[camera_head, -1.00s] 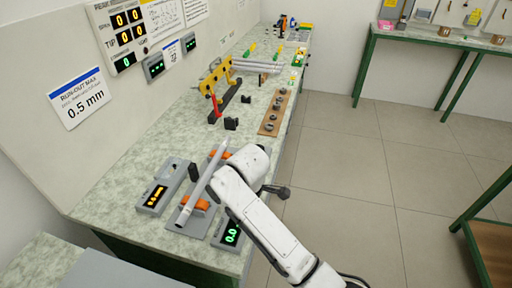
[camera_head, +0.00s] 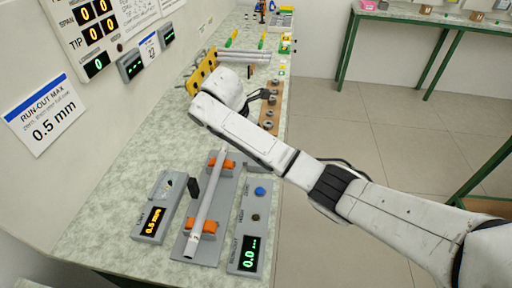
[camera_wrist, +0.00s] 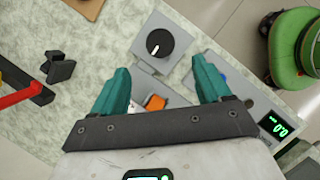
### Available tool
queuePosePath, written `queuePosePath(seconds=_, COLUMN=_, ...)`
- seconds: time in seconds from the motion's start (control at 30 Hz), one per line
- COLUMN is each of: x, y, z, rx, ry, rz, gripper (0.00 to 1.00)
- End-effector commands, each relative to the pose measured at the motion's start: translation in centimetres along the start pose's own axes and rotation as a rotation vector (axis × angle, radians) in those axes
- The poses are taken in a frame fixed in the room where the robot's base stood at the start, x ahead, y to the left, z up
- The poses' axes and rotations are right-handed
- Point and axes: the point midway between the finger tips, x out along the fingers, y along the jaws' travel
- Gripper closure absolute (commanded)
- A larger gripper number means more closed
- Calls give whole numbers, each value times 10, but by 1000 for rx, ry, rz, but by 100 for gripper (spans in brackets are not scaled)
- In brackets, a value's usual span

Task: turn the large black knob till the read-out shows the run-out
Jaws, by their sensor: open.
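The large black knob (camera_wrist: 159,43) with a white pointer line sits on a grey plate in the wrist view. My gripper (camera_wrist: 161,69) is open and empty, its two teal fingers apart; the knob shows beyond and between the fingertips, not held. In the head view my arm hides the knob. The run-out read-out (camera_head: 249,252) shows a green 0.0 with small marks beside it; it also shows in the wrist view (camera_wrist: 274,126). A grey rod (camera_head: 207,204) lies across orange supports (camera_head: 202,229) on a grey base.
A limit box (camera_head: 157,210) with a yellow 0.5 mm read-out stands left of the rod. A black post (camera_head: 194,188) is beside the rod. Black blocks (camera_wrist: 60,67) and a red lever (camera_wrist: 20,95) lie left in the wrist view.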

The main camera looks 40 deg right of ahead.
Motion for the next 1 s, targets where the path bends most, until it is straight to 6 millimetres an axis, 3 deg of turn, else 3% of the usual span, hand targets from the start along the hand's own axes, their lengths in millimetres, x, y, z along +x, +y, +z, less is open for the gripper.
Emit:
queuePosePath(seconds=0.1, x=23, y=-1, z=-1, rx=2, ry=0, rz=-4, gripper=23)
queuePosePath(seconds=0.5, x=85, y=-1, z=0, rx=2, ry=0, rz=-2, gripper=23)
queuePosePath(seconds=0.7, x=96, y=-1, z=-1, rx=1, ry=1, rz=0, gripper=23)
queuePosePath(seconds=1.0, x=97, y=-1, z=-1, rx=2, ry=1, rz=0, gripper=26)
